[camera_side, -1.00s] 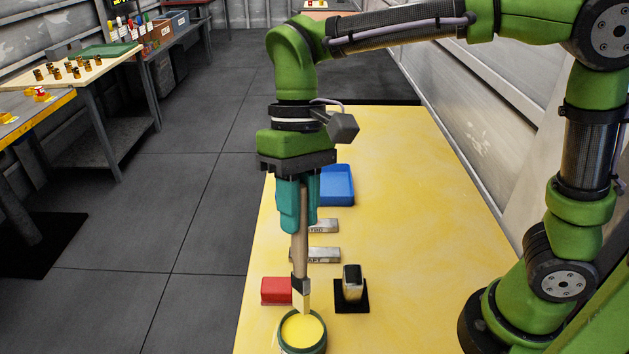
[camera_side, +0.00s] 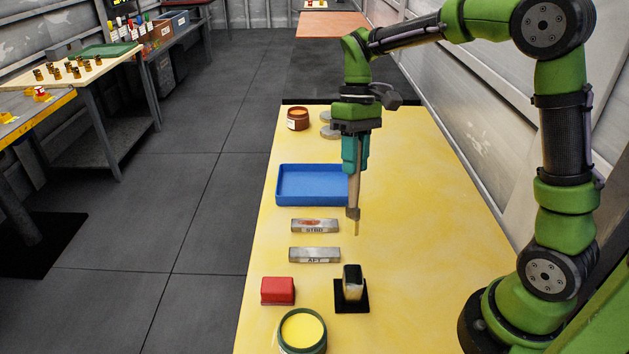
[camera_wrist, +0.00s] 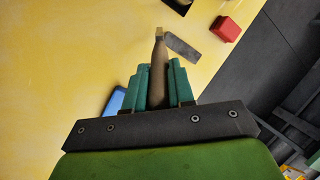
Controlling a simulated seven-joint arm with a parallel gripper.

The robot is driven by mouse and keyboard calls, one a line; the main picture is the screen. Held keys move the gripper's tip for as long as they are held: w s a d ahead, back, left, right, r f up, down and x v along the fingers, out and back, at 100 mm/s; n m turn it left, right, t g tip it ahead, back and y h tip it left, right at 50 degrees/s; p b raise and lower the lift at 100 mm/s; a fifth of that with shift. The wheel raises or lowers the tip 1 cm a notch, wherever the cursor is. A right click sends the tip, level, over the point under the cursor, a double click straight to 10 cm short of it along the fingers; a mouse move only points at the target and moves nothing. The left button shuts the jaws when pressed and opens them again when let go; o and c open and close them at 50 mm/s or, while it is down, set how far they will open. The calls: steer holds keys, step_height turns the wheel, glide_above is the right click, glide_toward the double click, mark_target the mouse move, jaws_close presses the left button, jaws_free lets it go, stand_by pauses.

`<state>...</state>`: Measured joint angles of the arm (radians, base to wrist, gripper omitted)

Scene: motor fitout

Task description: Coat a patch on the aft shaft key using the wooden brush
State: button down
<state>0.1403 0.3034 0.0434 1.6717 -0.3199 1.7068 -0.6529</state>
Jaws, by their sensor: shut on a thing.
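My gripper (camera_side: 355,152) is shut on the wooden brush (camera_side: 354,195) and holds it upright above the yellow table, bristles down. The bristle tip looks pale yellow. In the wrist view the brush (camera_wrist: 159,65) sits between the teal fingers (camera_wrist: 158,85). The aft shaft key (camera_side: 315,255) is a grey bar marked AFT, lying left of and nearer than the brush; its visible surface is bare grey. A second grey bar (camera_side: 315,226), marked STBD, lies behind it with a reddish-brown patch on top. An open pot (camera_side: 303,330) of yellow stuff stands at the front edge.
A red block (camera_side: 278,291) and a dark block with a pale metal face (camera_side: 352,283) on a black pad stand between pot and keys. A blue tray (camera_side: 313,184) lies behind the keys. A brown jar (camera_side: 298,119) stands at the back. The table's right side is clear.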

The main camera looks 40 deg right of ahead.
steer(key=shift+w+a+r+t+h, duration=1.8)
steer(key=shift+a+r, duration=1.9)
steer(key=shift+a, duration=2.65)
steer(key=shift+g+y, duration=0.4)
steer(key=shift+g, duration=0.1)
steer(key=shift+w+f, duration=0.25)
steer(key=shift+f, duration=0.85)
steer(key=shift+w+f, duration=0.2)
steer(key=shift+f, duration=0.9)
steer(key=shift+r, duration=0.1)
